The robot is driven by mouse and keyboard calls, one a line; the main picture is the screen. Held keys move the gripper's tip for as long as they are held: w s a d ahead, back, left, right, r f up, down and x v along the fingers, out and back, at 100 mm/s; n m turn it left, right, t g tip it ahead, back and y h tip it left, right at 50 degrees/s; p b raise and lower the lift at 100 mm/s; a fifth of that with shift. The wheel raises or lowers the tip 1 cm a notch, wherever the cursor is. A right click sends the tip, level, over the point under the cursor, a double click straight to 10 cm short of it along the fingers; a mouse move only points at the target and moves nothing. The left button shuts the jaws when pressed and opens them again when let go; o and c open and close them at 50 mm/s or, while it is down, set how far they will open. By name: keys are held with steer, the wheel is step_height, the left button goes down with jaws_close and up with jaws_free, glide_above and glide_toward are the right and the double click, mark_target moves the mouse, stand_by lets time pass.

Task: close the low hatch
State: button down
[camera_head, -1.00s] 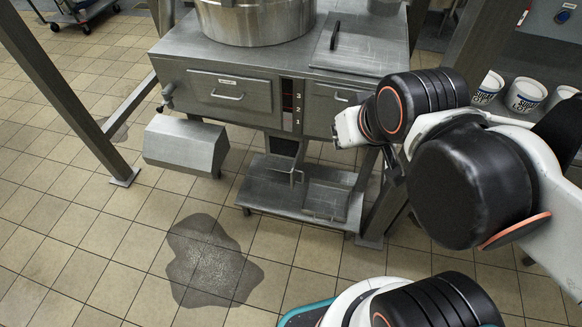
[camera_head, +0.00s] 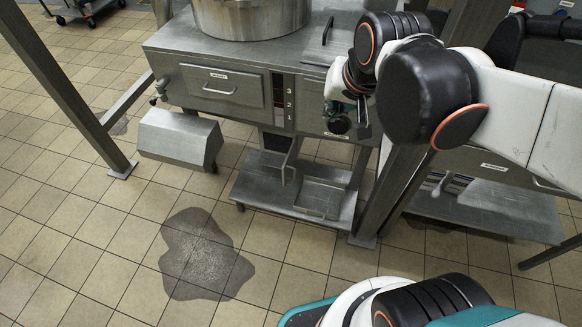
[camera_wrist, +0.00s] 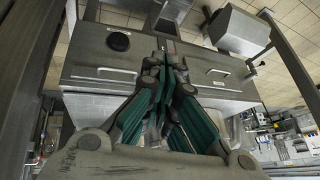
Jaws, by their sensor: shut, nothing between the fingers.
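The steel mixer stand (camera_head: 240,55) has two front panels with bar handles, a left one (camera_head: 222,87) and a right one, partly hidden by my arm in the head view. Both show in the wrist view, left panel (camera_wrist: 218,70) and right panel (camera_wrist: 112,73). Low beneath the stand, a platform bears a flat steel plate with a handle (camera_head: 318,198) and a narrow upright piece (camera_head: 290,162). I cannot tell for certain which is the low hatch. My gripper (camera_head: 358,118) is shut and empty near the right front panel; its teal fingers meet in the wrist view (camera_wrist: 164,68).
A sloped steel box (camera_head: 178,138) stands left of the platform. Frame posts stand at left (camera_head: 65,90) and right (camera_head: 395,185). A dark wet patch (camera_head: 203,250) lies on the tiled floor. Floor around it is open. A steel bowl (camera_head: 250,18) sits on top.

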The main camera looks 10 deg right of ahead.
steer(key=w+f+m+g+b, duration=0.1)
steer(key=w+f+m, duration=0.45)
steer(key=w, duration=0.55)
steer(key=m+g+y+b, duration=0.1)
steer(key=m+g+b, duration=0.15)
steer(key=m, duration=0.75)
glide_above(295, 170)
steer(key=s+d, duration=0.3)
steer(key=s, duration=0.2)
step_height(295, 170, down, 27)
steer(key=a+f+m+b, duration=0.1)
steer(key=f, duration=0.7)
steer(key=w+a+f+m+b, duration=0.1)
steer(key=f+m+b, duration=0.1)
steer(key=f, duration=0.7)
steer(key=w+a+f+m+g+y+b, duration=0.1)
steer(key=f+b, duration=0.1)
steer(key=f, duration=0.6)
steer(key=shift+a+f+m, duration=0.2)
steer(key=shift+a+m, duration=0.05)
steer(key=shift+a, duration=0.1)
steer(key=shift+w+a+r+b, duration=0.15)
steer(key=shift+w+a+b, duration=0.25)
steer(key=shift+a, duration=0.3)
steer(key=shift+w+a, duration=0.1)
